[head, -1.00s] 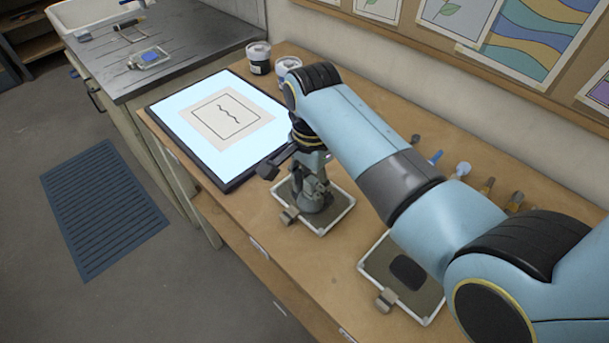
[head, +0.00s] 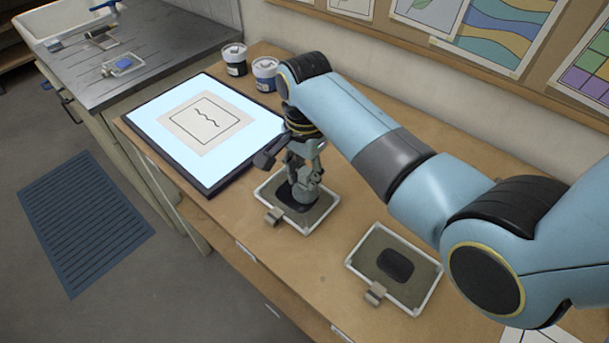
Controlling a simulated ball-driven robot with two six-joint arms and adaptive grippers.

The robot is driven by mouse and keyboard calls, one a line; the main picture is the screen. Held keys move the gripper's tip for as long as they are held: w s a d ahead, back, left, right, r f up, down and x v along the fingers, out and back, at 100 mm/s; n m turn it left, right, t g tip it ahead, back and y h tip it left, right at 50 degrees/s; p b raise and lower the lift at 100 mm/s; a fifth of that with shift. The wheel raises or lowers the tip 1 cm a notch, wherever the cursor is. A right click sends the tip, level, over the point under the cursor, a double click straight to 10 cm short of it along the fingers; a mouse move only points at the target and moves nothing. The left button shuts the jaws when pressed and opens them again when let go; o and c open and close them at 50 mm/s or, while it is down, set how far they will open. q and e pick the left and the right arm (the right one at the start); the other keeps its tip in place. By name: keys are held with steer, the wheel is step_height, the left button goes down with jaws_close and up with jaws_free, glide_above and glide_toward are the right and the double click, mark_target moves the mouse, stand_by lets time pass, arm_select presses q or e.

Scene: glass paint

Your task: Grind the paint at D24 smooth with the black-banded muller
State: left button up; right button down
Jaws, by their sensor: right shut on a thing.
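My right gripper (head: 304,172) points down over the left framed slab (head: 268,190) and is shut on a muller (head: 303,194). Its glass body is mostly hidden by the fingers, and I cannot make out its band. The muller stands upright over a dark paint patch (head: 287,201), part of which shows at its left and front. I cannot tell whether it touches the slab. A second framed slab (head: 425,268) to the right bears another dark paint patch (head: 395,265). No D24 label is readable. My left gripper is out of view.
A lit light panel (head: 160,145) with a drawn sheet (head: 205,122) lies left of the slabs. Two lidded jars (head: 235,62) (head: 265,74) stand behind it. My right arm covers much of the table's right side. Bare wood lies between the slabs.

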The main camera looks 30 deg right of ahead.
steer(key=shift+r, duration=0.1)
steer(key=shift+r, duration=2.5)
steer(key=shift+a, duration=0.1)
